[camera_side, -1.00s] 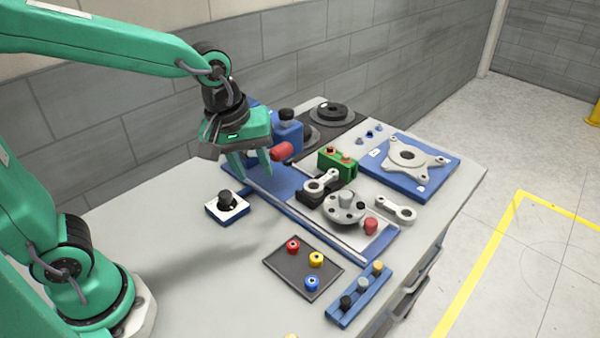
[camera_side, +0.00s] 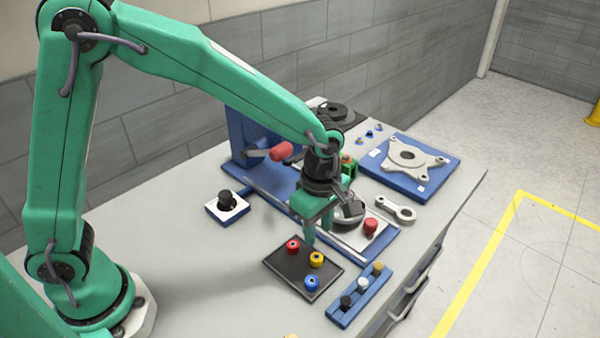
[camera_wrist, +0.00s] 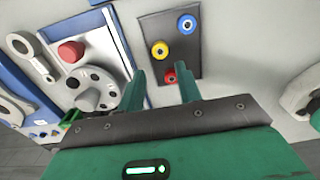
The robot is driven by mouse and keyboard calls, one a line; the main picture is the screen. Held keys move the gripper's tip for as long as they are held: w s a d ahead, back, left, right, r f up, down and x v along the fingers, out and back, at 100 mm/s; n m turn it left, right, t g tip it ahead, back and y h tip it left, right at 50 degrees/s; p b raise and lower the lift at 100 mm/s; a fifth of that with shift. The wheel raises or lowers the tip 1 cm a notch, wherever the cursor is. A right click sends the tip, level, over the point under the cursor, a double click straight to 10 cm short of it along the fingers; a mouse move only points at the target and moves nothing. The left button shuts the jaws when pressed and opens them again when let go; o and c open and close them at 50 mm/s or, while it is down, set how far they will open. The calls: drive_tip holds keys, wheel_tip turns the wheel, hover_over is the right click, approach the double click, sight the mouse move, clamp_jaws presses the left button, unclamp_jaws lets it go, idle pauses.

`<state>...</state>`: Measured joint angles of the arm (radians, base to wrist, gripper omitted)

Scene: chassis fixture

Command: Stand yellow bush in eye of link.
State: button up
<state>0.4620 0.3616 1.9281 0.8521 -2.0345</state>
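The yellow bush (camera_side: 316,259) stands on a dark mat (camera_side: 285,271) between a red bush (camera_side: 293,246) and a blue bush (camera_side: 312,283). It also shows in the wrist view (camera_wrist: 161,48), beyond my fingertips. My gripper (camera_side: 318,228) is above the table, behind the mat; its fingers are apart and empty in the wrist view (camera_wrist: 160,80). A grey link (camera_side: 396,208) with an eye at each end lies flat at the right; it shows at the upper left of the wrist view (camera_wrist: 30,50). A second link seen earlier near the green block is hidden behind my gripper.
A blue rack (camera_side: 361,296) with several pegs stands right of the mat. A round grey disc (camera_wrist: 93,89) and a red knob (camera_side: 371,226) sit beside my gripper.

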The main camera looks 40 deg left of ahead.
sight(317, 256)
drive_tip(key=shift+f, duration=0.15)
drive_tip(key=shift+f, duration=3.85)
drive_tip(key=shift+c, duration=0.2)
clamp_jaws()
drive_tip(key=shift+r, duration=0.55)
drive_tip(key=shift+r, duration=0.35)
drive_tip(key=shift+r, duration=0.3)
drive_tip(key=shift+r, duration=1.35)
